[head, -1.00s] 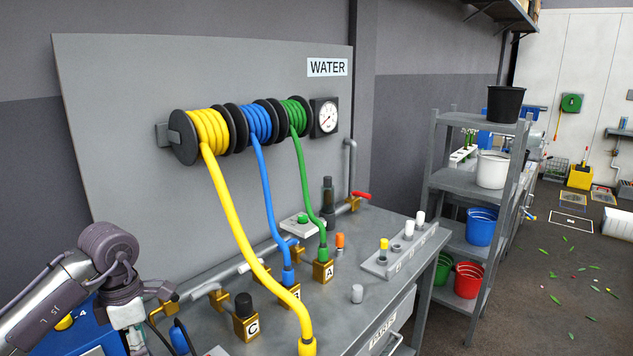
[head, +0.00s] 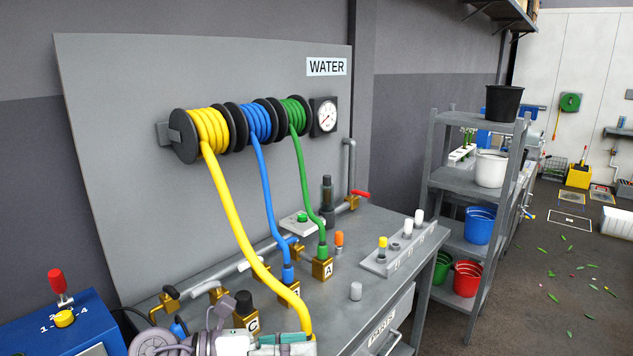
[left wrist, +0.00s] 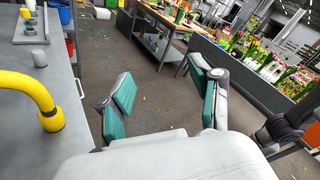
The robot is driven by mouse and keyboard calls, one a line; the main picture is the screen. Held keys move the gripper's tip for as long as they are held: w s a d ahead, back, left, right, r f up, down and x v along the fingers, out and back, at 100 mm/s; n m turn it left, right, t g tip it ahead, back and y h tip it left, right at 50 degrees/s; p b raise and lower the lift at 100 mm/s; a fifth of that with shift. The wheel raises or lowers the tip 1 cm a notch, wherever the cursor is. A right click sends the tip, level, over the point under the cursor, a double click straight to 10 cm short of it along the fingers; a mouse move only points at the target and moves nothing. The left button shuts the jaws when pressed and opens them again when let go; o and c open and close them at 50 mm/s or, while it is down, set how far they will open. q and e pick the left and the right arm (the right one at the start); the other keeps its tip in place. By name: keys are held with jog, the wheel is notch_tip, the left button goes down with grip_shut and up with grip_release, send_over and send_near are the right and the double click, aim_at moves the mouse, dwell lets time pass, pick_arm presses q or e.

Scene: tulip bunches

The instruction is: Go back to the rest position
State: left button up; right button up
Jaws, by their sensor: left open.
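My left gripper (head: 284,342) is at the bottom edge of the head view, low in front of the bench. In the left wrist view its two green-padded fingers (left wrist: 160,95) are wide apart, with only floor seen between them. The yellow hose (head: 237,225) runs down from its reel and its lower end is partly hidden by the gripper. In the left wrist view the yellow hose end (left wrist: 50,118) is over the bench, left of the fingers and apart from them. My right gripper is not in view.
The grey bench (head: 385,225) holds brass valve blocks, a small rack and a loose grey cap (head: 356,291). A blue box with a red lever (head: 60,285) stands at left. A shelf with buckets (head: 478,185) is right. The floor beyond is open, with scattered leaves.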

pick_arm(q)
jog(key=w+a+r+n+t+y, duration=0.1)
jog(key=a+r+n+t+y, duration=0.3)
jog(key=n+t, duration=0.65)
jog(key=w+a+n+t+y, duration=0.25)
jog(key=a+n+t, duration=0.35)
jog(key=n, duration=0.8)
jog(key=s+a+f+n+g+y, duration=0.2)
jog(key=s+a+f+n+y, duration=0.1)
jog(key=a+f+n+y, duration=0.25)
jog(key=s+a+f+n+g+y, duration=0.25)
jog(key=f+n+y, duration=0.25)
jog(key=f+n, duration=0.3)
jog(key=s+f+n+g+h, duration=0.1)
jog(key=s+f+n+g, duration=0.1)
jog(key=s+f+g, duration=0.7)
jog(key=s+f+n+g, duration=0.25)
jog(key=s+f, duration=0.45)
jog(key=s, duration=0.6)
notch_tip(320, 180, down, 26)
jog(key=s+g, duration=0.1)
jog(key=g, duration=0.1)
jog(key=s+a+f, duration=0.2)
jog(key=s+f, duration=1.3)
jog(key=s, duration=0.1)
jog(key=shift+s+a+f+g, duration=0.15)
jog(key=shift+a+f+g, duration=0.1)
jog(key=shift+g, duration=0.2)
